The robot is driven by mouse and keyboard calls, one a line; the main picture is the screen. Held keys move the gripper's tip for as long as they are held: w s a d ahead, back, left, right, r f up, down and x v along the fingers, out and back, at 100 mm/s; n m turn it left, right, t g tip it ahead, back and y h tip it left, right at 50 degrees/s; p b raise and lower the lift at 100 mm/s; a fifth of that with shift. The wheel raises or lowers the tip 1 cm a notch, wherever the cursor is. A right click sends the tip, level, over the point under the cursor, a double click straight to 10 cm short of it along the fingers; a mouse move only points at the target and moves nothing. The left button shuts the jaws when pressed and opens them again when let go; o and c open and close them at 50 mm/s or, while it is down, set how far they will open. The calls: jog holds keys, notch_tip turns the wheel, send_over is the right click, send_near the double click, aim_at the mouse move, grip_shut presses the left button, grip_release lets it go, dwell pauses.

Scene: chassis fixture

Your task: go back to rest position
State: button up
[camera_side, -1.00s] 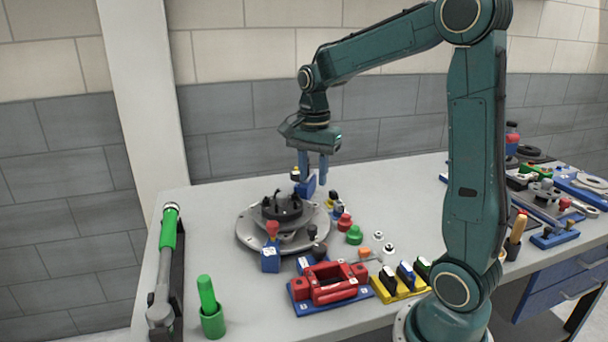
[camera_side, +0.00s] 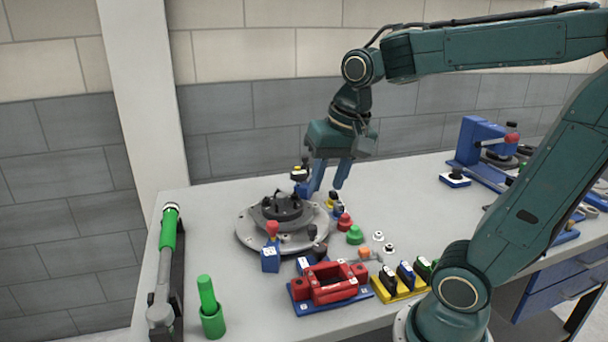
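My gripper (camera_side: 329,188) hangs over the back of the table, tilted, with its two blue fingers pointing down. The fingers are apart, and I see nothing between them. It is up and to the right of a round grey fixture plate (camera_side: 252,238) with a dark hub (camera_side: 283,208) on it. A blue block with a dark knob (camera_side: 300,180) stands at the back of the plate, just left of the fingers in the picture. Whether a finger touches it cannot be told.
A red clamp block (camera_side: 330,285), a yellow holder (camera_side: 400,290) and several knobs (camera_side: 354,235) stand in front. A green-handled tool (camera_side: 168,235) and a green cup (camera_side: 212,322) are at left. A blue press-like fixture (camera_side: 482,140) is at back right. The table's back middle is clear.

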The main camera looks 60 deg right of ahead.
jog(key=s+a+n+t, duration=0.2)
jog(key=s+a+n, duration=0.2)
jog(key=s+n, duration=0.3)
jog(key=shift+s+a+f+n+y, duration=0.15)
jog(key=shift+a+f+n+y, duration=0.15)
jog(key=shift+a+f+n, duration=0.15)
